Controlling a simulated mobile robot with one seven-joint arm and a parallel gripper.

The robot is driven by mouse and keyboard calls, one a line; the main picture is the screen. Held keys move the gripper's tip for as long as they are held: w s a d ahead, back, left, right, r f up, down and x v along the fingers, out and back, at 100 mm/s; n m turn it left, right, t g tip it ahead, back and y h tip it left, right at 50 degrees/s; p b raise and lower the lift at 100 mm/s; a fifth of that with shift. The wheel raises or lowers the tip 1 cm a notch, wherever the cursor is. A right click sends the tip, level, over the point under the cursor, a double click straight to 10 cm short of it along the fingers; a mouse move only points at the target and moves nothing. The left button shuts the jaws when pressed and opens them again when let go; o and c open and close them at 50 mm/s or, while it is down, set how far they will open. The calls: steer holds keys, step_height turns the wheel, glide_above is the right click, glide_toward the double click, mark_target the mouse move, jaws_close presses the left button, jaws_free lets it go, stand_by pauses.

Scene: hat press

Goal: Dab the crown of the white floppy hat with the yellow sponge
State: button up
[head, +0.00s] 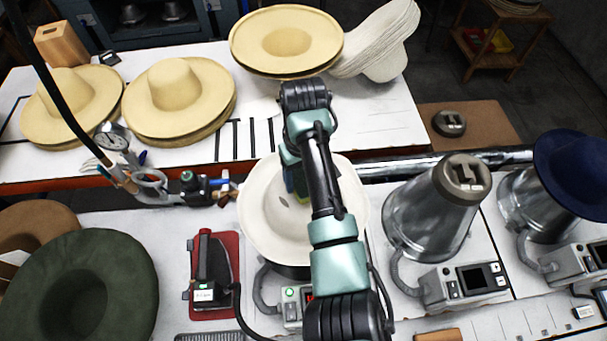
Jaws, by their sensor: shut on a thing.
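A white wide-brimmed hat (262,222) sits on a press stand at the centre of the near table, brim spread out. My arm crosses in front of it and hides its right middle part. A small grey mark or shadow shows on its crown. My gripper (295,186) is over the hat's crown, mostly hidden behind my arm. It is shut on the yellow sponge, of which only a small yellowish sliver (289,180) shows. I cannot tell whether the sponge touches the hat.
A red pad with an iron (212,268) lies left of the hat, and a green hat (78,285) further left. A metal cone press (430,215) stands to the right, with a navy hat (575,170) beyond. Straw hats (178,95) and pale stacked hats (385,50) are on the back table.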

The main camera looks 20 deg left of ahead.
steer(key=shift+s+f, duration=0.1)
steer(key=shift+f, duration=0.5)
stand_by(1.8)
steer(key=shift+r, duration=0.1)
step_height(320, 180, up, 3)
steer(key=p, duration=0.2)
steer(key=shift+p, duration=0.3)
steer(key=shift+r, duration=2)
